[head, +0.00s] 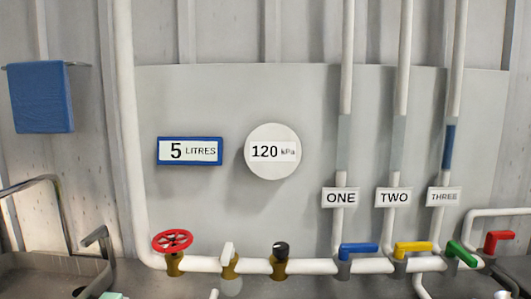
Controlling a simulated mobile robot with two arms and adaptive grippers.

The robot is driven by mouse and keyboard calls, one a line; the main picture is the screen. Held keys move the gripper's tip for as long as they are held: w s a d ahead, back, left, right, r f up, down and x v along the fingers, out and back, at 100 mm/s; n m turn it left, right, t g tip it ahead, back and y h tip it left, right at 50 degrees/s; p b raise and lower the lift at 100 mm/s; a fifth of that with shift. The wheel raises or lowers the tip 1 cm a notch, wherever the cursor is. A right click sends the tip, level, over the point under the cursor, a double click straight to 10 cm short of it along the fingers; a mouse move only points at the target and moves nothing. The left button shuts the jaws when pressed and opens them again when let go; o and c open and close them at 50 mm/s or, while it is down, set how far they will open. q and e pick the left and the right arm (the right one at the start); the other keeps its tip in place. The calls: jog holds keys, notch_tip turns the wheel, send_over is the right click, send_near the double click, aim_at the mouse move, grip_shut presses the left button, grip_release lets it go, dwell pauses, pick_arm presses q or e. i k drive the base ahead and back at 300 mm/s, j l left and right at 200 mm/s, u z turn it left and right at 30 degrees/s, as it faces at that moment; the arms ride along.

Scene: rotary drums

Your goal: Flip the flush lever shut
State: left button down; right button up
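No lever in the head view carries a readable "flush" label, so I cannot tell for sure which one it is. A red lever (498,240) sits at the far right by a separate bent white pipe, its handle pointing right. On the main pipe are a blue lever (358,248) and a yellow lever (413,246), both roughly level. A green lever (461,253) slants down to the right. A short white handle (228,251) stands nearly upright on a brass valve. Neither of my grippers is in view.
A red handwheel (172,240) and a black knob (280,250) share the white pipe (205,264). Above are a "5 LITRES" sign (190,151), a "120 kPa" dial (273,151) and plates ONE, TWO and THREE. A blue towel (41,97) hangs left, above a metal basin.

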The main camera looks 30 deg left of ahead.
aim_at(228, 253)
jog(key=k+j+u, duration=0.3)
jog(key=k+j, duration=0.15)
jog(key=j, duration=0.2)
jog(key=k+j+u, duration=0.15)
jog(key=j, duration=0.2)
